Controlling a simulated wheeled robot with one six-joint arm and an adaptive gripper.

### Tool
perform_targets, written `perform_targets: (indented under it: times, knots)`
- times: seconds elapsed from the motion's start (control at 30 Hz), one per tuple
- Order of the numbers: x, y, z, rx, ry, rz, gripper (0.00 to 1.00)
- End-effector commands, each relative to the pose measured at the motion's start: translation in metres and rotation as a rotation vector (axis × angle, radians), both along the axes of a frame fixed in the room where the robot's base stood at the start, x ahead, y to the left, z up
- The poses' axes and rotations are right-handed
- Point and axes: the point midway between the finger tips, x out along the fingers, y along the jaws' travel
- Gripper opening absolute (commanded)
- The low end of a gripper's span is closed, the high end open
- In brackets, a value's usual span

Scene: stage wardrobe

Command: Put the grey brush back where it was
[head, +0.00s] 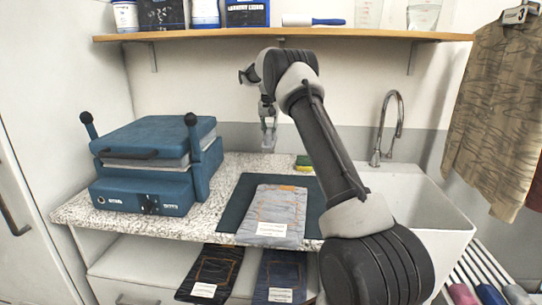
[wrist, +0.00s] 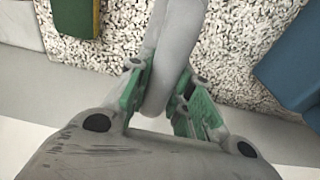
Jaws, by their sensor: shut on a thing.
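My gripper (head: 268,128) hangs over the back of the speckled counter, between the blue press and the sponge. In the wrist view its green-padded fingers (wrist: 165,100) are shut on a smooth light grey piece, which I take to be the grey brush (wrist: 172,45). The brush runs from between the pads up to the top edge of the picture, so its far end is out of view. In the head view the brush is too small to tell apart from the fingers.
The blue press (head: 145,185) stands left on the counter (head: 85,212). Folded jeans (head: 275,215) lie on a dark mat (head: 237,205). A sponge (head: 304,162) lies behind. A sink (head: 425,205) is at right. The shelf (head: 230,38) above holds containers and a blue-handled tool (head: 313,22).

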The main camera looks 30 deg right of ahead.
Motion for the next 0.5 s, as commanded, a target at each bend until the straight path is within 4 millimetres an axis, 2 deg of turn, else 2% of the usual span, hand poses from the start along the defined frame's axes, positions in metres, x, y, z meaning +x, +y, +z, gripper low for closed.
perform_targets:
  times: [0.1, 0.33, 0.5]
  knots:
    - [-0.001, 0.0, -0.022, 0.0, 0.001, 0.0, 0.0]
    - [-0.001, 0.0, -0.044, 0.0, 0.0, 0.0, 0.0]
    - [-0.001, 0.0, -0.068, -0.001, -0.001, 0.0, 0.0]
